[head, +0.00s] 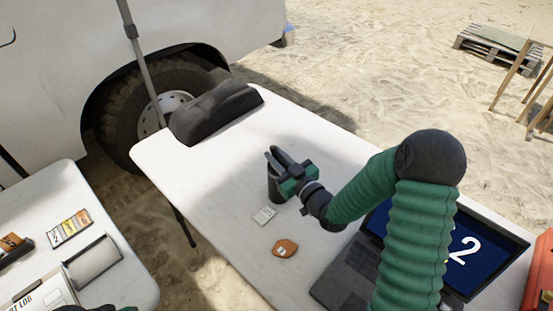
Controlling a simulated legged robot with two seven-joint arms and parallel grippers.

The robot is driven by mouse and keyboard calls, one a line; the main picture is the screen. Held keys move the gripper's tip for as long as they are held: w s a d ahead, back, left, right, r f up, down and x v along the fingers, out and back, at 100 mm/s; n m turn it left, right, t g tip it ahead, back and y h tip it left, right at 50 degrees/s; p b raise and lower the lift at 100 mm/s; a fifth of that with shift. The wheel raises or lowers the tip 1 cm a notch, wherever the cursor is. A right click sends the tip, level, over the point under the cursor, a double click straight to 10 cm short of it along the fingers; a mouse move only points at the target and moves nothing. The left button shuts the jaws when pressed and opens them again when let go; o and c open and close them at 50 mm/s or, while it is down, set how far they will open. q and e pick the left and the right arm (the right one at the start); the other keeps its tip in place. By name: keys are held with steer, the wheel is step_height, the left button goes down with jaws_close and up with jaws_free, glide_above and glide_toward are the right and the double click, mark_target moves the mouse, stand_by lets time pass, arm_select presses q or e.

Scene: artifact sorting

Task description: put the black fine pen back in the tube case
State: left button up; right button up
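My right gripper (273,155) is above the white table in the middle of the head view, its fingers pointing up and left. A dark upright cylinder (273,189), which looks like the tube case, stands on the table right beside and partly behind the gripper. The gripper hides part of it, and I cannot tell whether they touch. The fingers look close together, but whether they hold something is too small to tell. I cannot make out the black fine pen. My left gripper is not clearly in view; only a dark and green bit shows at the bottom left edge.
A white card (264,215) and an orange item (285,248) lie on the table (215,205). A laptop (347,277) is at right, partly behind my arm. A dark bag (215,112) lies at the far end. A second table (120,268) at left holds papers and cards.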

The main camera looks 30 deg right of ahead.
jaws_close()
steer(key=r, duration=0.2)
steer(key=w+r+p, duration=0.1)
steer(key=r, duration=0.1)
steer(key=a+r, duration=0.1)
steer(key=r, duration=0.2)
steer(key=shift+w+a+p, duration=0.1)
steer(key=shift+w+p, duration=0.1)
steer(key=shift+p, duration=0.2)
steer(key=s, duration=0.4)
steer(key=shift+s+d+f, duration=0.15)
steer(key=shift+s+d, duration=0.15)
steer(key=shift+d, duration=0.05)
steer(key=s+r+p, duration=0.1)
steer(key=s+p, duration=0.5)
steer(key=p, duration=0.8)
step_height(320, 180, up, 4)
steer(key=m+t+b, duration=0.2)
steer(key=t, duration=0.1)
glide_above(280, 161)
steer(key=shift+r+h, duration=0.15)
steer(key=shift+h, duration=0.25)
